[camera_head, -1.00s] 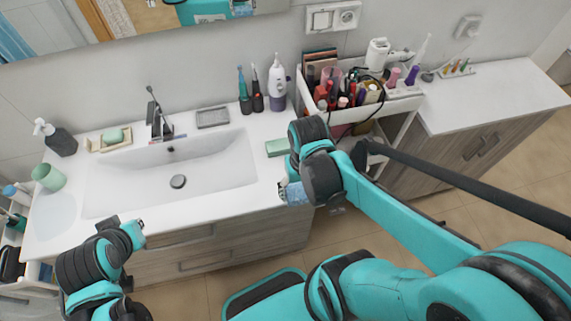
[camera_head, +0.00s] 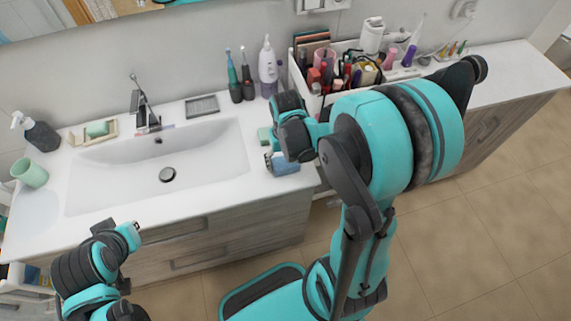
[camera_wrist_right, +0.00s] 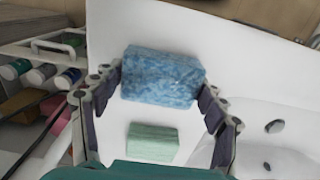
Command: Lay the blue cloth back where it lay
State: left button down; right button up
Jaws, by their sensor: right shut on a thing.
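The blue cloth (camera_wrist_right: 163,77), a mottled blue folded block, sits between the fingers of my right gripper (camera_wrist_right: 163,90) in the right wrist view. In the head view the cloth (camera_head: 285,165) is at the front right part of the white counter, right of the sink, partly hidden by my right gripper (camera_head: 279,160). I cannot tell whether it touches the counter. A pale green block (camera_wrist_right: 152,143) lies on the counter, apart from the cloth, and shows partly in the head view (camera_head: 264,135). My left gripper (camera_head: 131,234) is low at left, before the counter's front; its fingers are unclear.
The sink (camera_head: 200,165) is left of the cloth. Toothbrushes and a bottle (camera_head: 268,66) stand at the back. A white cosmetics cart (camera_head: 312,101) with several items stands right of the counter. A green cup (camera_head: 30,173) and a soap dish (camera_head: 76,138) are at left.

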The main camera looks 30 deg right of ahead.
jog(key=shift+f, duration=0.3)
jog(key=o, duration=0.6)
jog(key=shift+f, duration=0.15)
jog(key=o, duration=0.4)
jog(key=shift+r, duration=0.35)
notch_tip(320, 180, up, 11)
jog(key=p, duration=0.4)
jog(key=shift+s+a+r+n+t, duration=0.45)
jog(key=shift+s+a+r+t, duration=0.4)
jog(key=shift+a+r+t, duration=0.3)
jog(key=shift+s+a+r+n+t, duration=0.4)
jog(key=shift+s+a+r+t, duration=0.5)
jog(key=shift+a+r+t, duration=0.3)
jog(key=shift+s+a+r+n+t, duration=0.45)
jog(key=shift+s+a+r+t, duration=0.5)
jog(key=shift+a+t, duration=0.25)
